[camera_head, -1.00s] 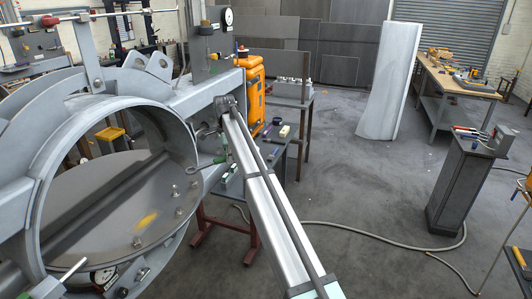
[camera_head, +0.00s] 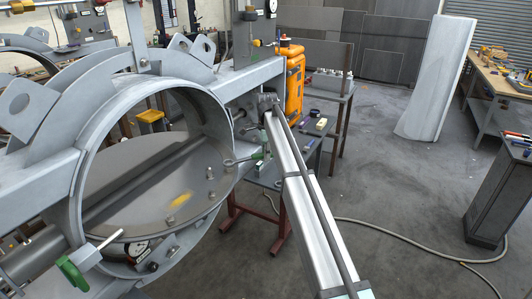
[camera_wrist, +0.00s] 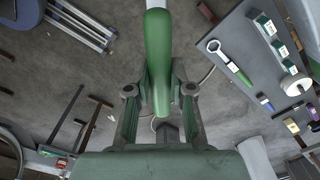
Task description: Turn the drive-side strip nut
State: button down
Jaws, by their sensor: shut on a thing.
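In the wrist view my gripper (camera_wrist: 159,93) is shut on a green handle (camera_wrist: 158,50). A pale shaft continues from the handle past the top edge. The grey damper ring (camera_head: 92,170) stands open at left, with a tilted disc (camera_head: 140,200) inside. Several nuts and bolts (camera_head: 210,172) line the strip on the disc's edge. I cannot tell which is the drive-side nut.
A ring spanner with a green handle (camera_wrist: 230,64) lies on the grey bench (camera_wrist: 236,25) in the wrist view. A long silver beam (camera_head: 305,215) crosses the head view's middle. An orange unit (camera_head: 294,80) stands behind it. A hose (camera_head: 400,239) lies on the floor.

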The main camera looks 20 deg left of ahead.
jog(key=shift+f, duration=1.5)
dwell(1.3)
jog(key=shift+w+a+n, duration=1.45)
jog(key=shift+w+n, duration=0.15)
jog(key=shift+w, duration=0.1)
jog(key=shift+s+d+r+m, duration=0.1)
jog(key=shift+s+d+m, duration=0.4)
jog(key=shift+s, duration=0.05)
jog(key=shift+w+a+r, duration=0.1)
jog(key=shift+w+r, duration=0.05)
jog(key=shift+r, duration=0.1)
